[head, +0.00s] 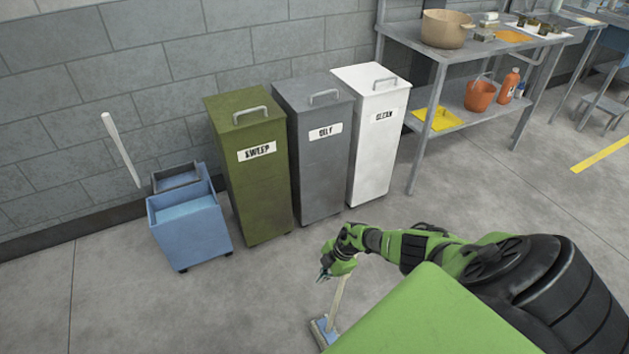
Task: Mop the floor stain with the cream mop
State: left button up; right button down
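My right gripper (327,271) is low in front of the bins, at the upper end of a cream handle. It appears closed around that handle, though the fingers are small and partly hidden. The cream mop (339,294) slants down from the gripper to a flat blue-grey head (323,331) at floor level. My own green body hides part of the mop head and the floor to its right. I see no clear stain on the visible floor. My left gripper is not in view.
A blue mop bucket (190,226) stands at left, with a white handle (121,148) beside it. Green (251,190), grey (316,175) and white (378,150) bins line the wall. A metal table (432,92) stands at right. Floor at front left is clear.

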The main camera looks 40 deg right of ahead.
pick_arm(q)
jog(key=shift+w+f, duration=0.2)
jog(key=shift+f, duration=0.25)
pick_arm(e)
jog(key=s+d+f+h, duration=0.1)
jog(key=s+d+f, duration=0.1)
jog(key=d, duration=0.9)
jog(key=shift+f+g+h, duration=0.4)
jog(key=shift+f, duration=0.05)
jog(key=shift+s, duration=0.1)
